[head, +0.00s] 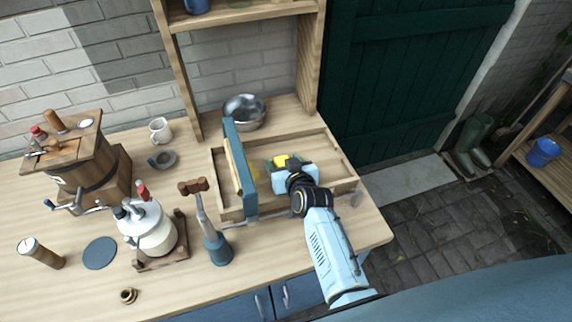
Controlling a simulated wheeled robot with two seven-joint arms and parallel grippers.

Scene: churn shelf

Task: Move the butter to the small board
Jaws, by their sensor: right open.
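A yellow piece that looks like the butter (281,160) shows just beyond my right gripper (283,162), inside a shallow wooden tray (335,150). The right gripper is open, its fingertips at the yellow piece; I cannot tell whether they touch it. The gripper's body hides part of the piece. More yellow (253,171) shows to the left, partly hidden by an upright blue-edged wooden panel (240,170) across the tray. I cannot tell for sure which thing is the small board. My left gripper is out of view.
A metal bowl (244,112) stands behind the tray. To the left are a mallet-like tool (203,215), a white jar (152,232), a wooden churn (85,160), a mug (160,130) and a blue disc (100,253). The bench's front right corner is clear.

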